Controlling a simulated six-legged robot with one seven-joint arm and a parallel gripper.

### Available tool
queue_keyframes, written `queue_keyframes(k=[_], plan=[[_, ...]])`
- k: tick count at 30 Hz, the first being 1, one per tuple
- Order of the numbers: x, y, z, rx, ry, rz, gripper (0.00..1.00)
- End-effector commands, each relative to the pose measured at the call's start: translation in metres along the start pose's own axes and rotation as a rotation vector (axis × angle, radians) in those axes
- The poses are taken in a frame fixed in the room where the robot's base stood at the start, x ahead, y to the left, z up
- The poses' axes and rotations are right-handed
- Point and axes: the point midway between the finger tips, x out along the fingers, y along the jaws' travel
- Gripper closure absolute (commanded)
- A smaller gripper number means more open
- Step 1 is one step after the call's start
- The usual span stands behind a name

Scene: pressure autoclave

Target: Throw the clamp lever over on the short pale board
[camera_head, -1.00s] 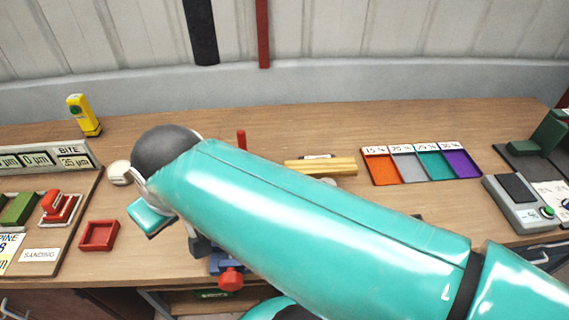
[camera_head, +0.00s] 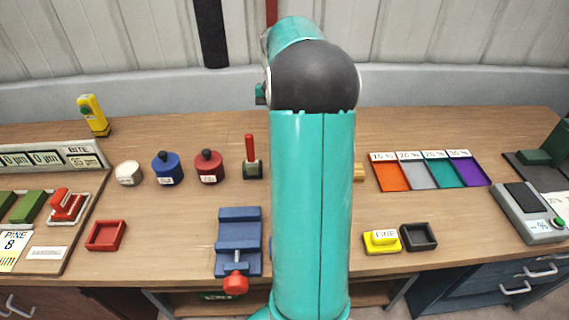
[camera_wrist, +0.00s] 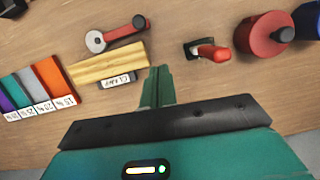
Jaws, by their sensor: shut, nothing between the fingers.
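A pale wooden board (camera_wrist: 110,66) with a small label lies in the left half of the wrist view; only its end (camera_head: 359,172) shows beside my arm in the head view.
Coloured trays (camera_head: 425,172) lie right of the board. Blue (camera_head: 166,168) and red (camera_head: 208,168) knobbed pots stand left of the red-handled lever. A blue vice (camera_head: 238,240) sits at the front edge. A yellow block (camera_head: 382,242) and black tray (camera_head: 418,237) lie front right.

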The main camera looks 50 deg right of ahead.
Motion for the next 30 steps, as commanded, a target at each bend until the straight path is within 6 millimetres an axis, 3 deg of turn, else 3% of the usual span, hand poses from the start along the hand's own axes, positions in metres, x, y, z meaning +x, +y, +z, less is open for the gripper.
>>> queue_keyframes(k=[1,3,6,20,30], plan=[[0.007,0.017,-0.012,0.034,-0.029,-0.013,1.00],[0.013,0.032,-0.022,0.064,-0.056,-0.025,1.00],[0.018,0.044,-0.029,0.087,-0.077,-0.035,1.00],[0.024,0.046,-0.030,0.091,-0.082,-0.037,1.00],[0.080,0.044,-0.025,0.092,-0.085,-0.037,1.00]])
